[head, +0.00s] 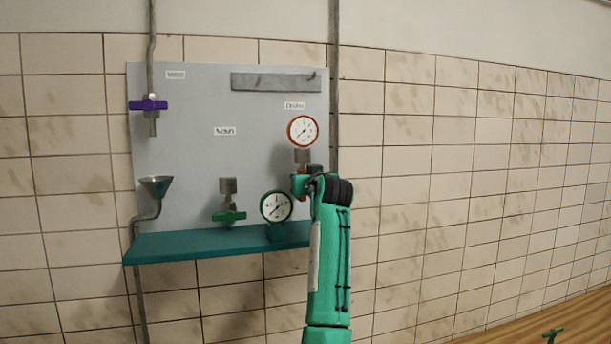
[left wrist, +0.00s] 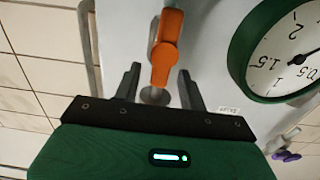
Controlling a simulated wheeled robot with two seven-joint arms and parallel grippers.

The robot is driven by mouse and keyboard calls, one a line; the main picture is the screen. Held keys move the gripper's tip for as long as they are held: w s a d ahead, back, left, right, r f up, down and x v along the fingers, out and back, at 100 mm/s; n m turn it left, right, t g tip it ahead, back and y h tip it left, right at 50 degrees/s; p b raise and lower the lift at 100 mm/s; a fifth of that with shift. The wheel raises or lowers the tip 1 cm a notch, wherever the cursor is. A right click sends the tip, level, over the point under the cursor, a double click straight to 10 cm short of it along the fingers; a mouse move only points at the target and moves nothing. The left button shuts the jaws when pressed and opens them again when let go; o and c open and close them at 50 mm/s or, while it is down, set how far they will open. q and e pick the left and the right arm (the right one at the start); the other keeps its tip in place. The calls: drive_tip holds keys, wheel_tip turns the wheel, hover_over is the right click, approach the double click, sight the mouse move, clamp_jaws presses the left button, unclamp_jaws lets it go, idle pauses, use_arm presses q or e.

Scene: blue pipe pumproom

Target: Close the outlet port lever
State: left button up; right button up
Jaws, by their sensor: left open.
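An orange lever (left wrist: 166,48) shows in the left wrist view; from its place it appears to be the outlet port lever. It hangs between the two dark fingers of my left gripper (left wrist: 160,72), with a visible gap on each side. The fingers are open and straddle it. A round metal fitting (left wrist: 155,95) shows behind the lever's near end. In the head view my left gripper (head: 303,184) is at the right side of the grey panel, below the orange-rimmed gauge (head: 302,130). The gripper and arm mostly hide the lever there. My right gripper is not seen.
A green-rimmed gauge (head: 277,206) stands close left of my gripper, above the teal shelf (head: 180,246). A green valve handle (head: 229,216), a funnel (head: 156,186) and a purple handle (head: 148,105) are farther left. A vertical pipe (head: 334,80) runs along the panel's right edge.

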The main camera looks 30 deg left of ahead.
use_arm(q)
clamp_jaws()
drive_tip(key=shift+s+a+f+n+b, duration=0.4)
drive_tip(key=shift+n+b, duration=1.2)
drive_tip(key=shift+n, duration=1.35)
drive_tip(key=shift+s+a+f+n+b, duration=0.15)
drive_tip(key=shift+s+f+n+b, duration=0.25)
drive_tip(key=shift+n+b, duration=1.9)
drive_tip(key=shift+s+a+f+n+b, duration=0.4)
drive_tip(key=shift+n+b, duration=0.5)
drive_tip(key=shift+n, duration=2.75)
drive_tip(key=shift+w+d+f, duration=0.1)
drive_tip(key=shift+w+f, duration=0.05)
unclamp_jaws()
